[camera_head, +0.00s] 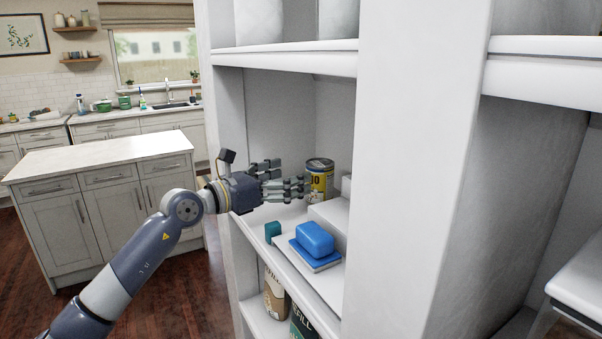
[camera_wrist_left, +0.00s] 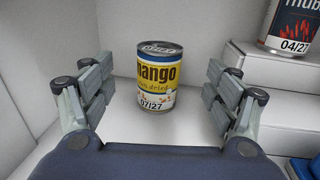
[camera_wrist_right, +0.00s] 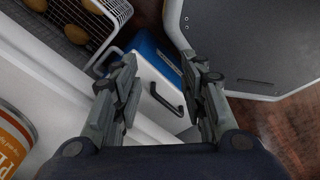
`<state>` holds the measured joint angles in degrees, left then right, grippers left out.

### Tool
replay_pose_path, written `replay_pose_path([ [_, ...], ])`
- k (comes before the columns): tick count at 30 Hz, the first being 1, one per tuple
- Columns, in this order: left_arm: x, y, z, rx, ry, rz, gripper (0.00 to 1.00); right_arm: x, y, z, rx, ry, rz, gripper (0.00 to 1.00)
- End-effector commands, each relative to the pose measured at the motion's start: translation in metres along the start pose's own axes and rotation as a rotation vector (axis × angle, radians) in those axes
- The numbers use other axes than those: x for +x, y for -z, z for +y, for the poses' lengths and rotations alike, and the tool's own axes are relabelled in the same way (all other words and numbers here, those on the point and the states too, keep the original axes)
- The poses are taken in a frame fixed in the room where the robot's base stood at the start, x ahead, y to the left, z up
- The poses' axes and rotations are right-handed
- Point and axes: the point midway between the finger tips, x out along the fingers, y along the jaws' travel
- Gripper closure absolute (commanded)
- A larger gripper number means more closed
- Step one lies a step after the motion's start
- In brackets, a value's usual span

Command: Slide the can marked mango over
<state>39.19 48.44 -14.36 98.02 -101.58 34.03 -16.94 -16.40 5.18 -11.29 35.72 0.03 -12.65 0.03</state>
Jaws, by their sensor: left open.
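The mango can (camera_head: 320,180) stands upright on the middle shelf in the head view, near the inner corner. In the left wrist view the can (camera_wrist_left: 160,77) shows its yellow, blue and white label with "mango" and "07/27". My left gripper (camera_head: 296,187) reaches in from the left at shelf height. Its fingers (camera_wrist_left: 158,97) are spread wide to either side of the can in the left wrist view, with clear gaps and no contact. My right gripper (camera_wrist_right: 161,88) is open and empty in the right wrist view, away from the can.
White steps (camera_wrist_left: 250,75) rise right of the can, with another can (camera_wrist_left: 290,25) on top. In the right wrist view, a blue cooler (camera_wrist_right: 150,50) and wire basket (camera_wrist_right: 85,22) lie below.

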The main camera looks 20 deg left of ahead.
Motion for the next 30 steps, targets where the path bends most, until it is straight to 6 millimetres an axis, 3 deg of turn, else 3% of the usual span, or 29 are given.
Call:
replay_pose_path([
  [14,0.008,-0.002,0.000,-0.004,0.000,-0.002,0.19,-0.006,-0.022,-0.022,0.002,0.025,-0.030,0.60],
  [24,0.066,-0.004,0.000,-0.005,0.000,-0.003,0.19,-0.029,-0.003,-0.014,0.000,0.018,-0.006,0.60],
  [30,0.093,-0.002,0.000,-0.004,0.000,-0.001,0.19,-0.037,-0.003,-0.009,-0.001,0.012,-0.007,0.60],
])
